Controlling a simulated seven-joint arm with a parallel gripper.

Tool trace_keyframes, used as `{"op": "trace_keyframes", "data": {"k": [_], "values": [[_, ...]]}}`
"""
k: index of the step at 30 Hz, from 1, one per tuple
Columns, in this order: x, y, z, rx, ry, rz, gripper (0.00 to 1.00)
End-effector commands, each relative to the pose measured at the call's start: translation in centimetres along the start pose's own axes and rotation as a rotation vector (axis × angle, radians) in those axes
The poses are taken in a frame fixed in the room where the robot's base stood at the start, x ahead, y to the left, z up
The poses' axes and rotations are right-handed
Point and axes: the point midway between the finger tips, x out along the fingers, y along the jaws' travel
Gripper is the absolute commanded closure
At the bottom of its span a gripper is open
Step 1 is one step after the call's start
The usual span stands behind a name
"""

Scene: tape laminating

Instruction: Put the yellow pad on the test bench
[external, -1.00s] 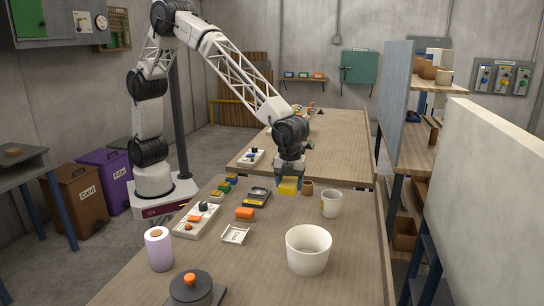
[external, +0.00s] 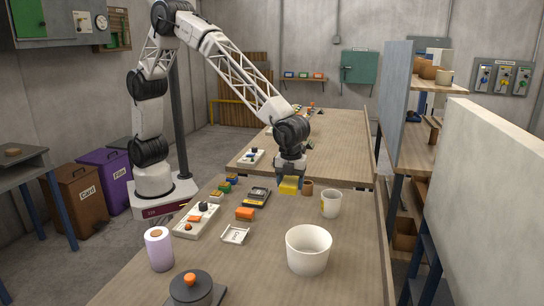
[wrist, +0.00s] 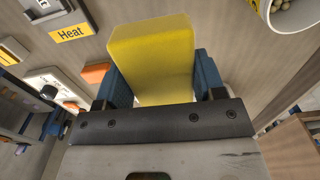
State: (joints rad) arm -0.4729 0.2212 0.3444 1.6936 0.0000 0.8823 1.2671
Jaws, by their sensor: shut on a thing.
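The yellow pad (external: 289,185) is a block between the fingers of my gripper (external: 289,182), above the near wooden table. In the wrist view the yellow pad (wrist: 152,58) fills the space between the two blue fingers of my gripper (wrist: 162,80), which are shut on it. The external view does not clearly show whether the pad touches the table top. I cannot tell which surface is the test bench; no label naming it is readable.
On the near table (external: 265,235) stand a white cup (external: 330,204), a small brown pot (external: 307,188), a large white bucket (external: 308,250), an orange block (external: 244,213) and a small white tray (external: 235,235). A "Heat" label (wrist: 72,33) shows beside the pad. A far table (external: 335,140) lies behind.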

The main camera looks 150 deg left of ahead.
Motion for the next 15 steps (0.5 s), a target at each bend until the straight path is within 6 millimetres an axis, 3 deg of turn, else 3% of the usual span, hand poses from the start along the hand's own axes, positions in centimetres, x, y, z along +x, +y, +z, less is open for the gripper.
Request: {"op": "trace_keyframes", "data": {"k": [8, 15], "values": [[0.4, -0.8, 4.4, -0.005, 0.000, -0.001, 0.60], [0.9, -1.4, 10.7, -0.006, 0.000, 0.000, 0.60]]}}
